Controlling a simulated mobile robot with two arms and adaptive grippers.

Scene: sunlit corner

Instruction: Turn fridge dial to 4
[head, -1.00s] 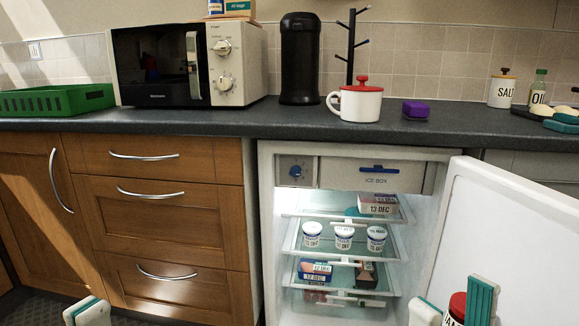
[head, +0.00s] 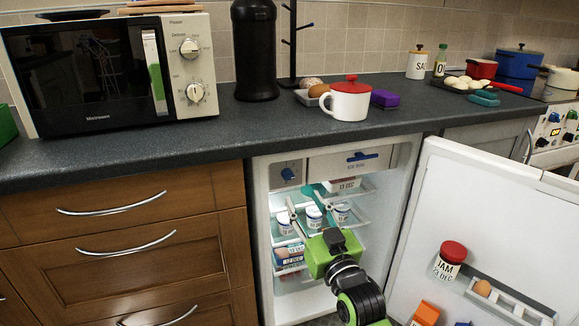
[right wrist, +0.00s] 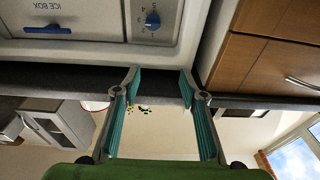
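The fridge dial (head: 288,174) is a small blue knob on the panel at the upper left of the open fridge (head: 262,235). In the right wrist view the dial (right wrist: 152,20) appears upside down, with small numbers around it; I cannot tell which number it points to. My right gripper (head: 302,198) is in front of the fridge opening, below the dial and apart from it. In the right wrist view its teal fingers (right wrist: 158,78) are spread with nothing between them. My left gripper is out of view.
The ice box door (head: 350,160) is right of the dial. Tubs (head: 314,217) and food packs stand on shelves behind my right gripper. The open fridge door (head: 470,220) holds a jam jar (head: 449,260) at the right. The counter (head: 225,135) overhangs above.

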